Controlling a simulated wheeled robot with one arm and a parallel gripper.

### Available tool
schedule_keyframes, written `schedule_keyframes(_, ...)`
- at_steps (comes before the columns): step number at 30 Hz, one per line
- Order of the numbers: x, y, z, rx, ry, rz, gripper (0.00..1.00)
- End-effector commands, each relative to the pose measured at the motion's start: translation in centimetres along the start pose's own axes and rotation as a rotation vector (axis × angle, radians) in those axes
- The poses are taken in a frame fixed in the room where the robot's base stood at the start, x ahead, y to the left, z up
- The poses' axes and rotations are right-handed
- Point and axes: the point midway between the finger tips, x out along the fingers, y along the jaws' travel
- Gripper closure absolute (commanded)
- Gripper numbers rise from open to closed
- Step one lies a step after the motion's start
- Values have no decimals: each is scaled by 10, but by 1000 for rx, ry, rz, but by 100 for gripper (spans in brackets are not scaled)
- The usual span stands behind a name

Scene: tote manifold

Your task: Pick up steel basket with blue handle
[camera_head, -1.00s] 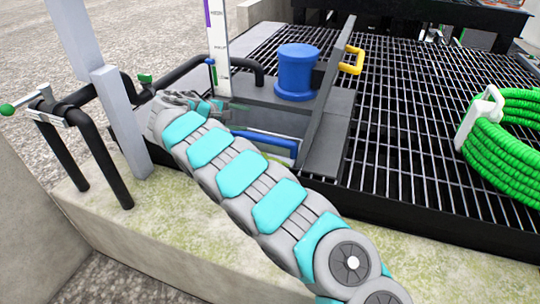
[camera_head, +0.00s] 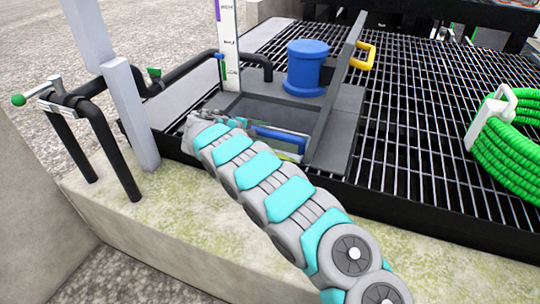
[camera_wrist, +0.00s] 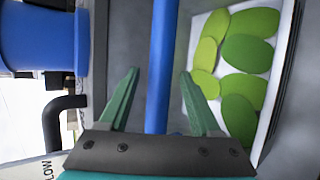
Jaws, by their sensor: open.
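The blue handle (camera_wrist: 163,55) of the steel basket is a straight bar running lengthwise through the wrist view. It lies between the two green fingers of my open gripper (camera_wrist: 159,78), with visible gaps either side in the picture; I cannot tell the depth between them. To its right is a pale-walled container (camera_wrist: 274,112) with several flat green ovals, seemingly the basket's inside. In the head view the blue handle (camera_head: 282,137) shows in the rectangular opening in the deck, and my arm reaches in from the lower right. Most of the basket is hidden there.
A blue cylinder (camera_head: 305,68) stands behind the opening. A raised grey lid (camera_head: 335,105) with a yellow handle (camera_head: 367,56) is to its right. Black pipes (camera_head: 190,70) and a white gauge board (camera_head: 228,45) are to the left. A green hose coil (camera_head: 512,145) lies on the grating.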

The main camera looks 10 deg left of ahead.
Motion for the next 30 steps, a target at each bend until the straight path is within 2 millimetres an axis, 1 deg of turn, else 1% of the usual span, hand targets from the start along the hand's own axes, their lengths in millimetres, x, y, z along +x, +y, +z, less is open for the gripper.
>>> schedule_keyframes(1,8,-1,0,0,-1,-2,36)
schedule_keyframes(3,15,0,0,0,0,-1,36)
schedule_keyframes(10,17,0,0,0,1,0,36)
schedule_keyframes(11,17,0,0,0,0,0,37)
schedule_keyframes(27,17,0,0,-1,0,-1,97)
schedule_keyframes(28,17,0,0,-1,0,-1,100)
schedule_keyframes(30,17,0,0,-1,0,-1,100)
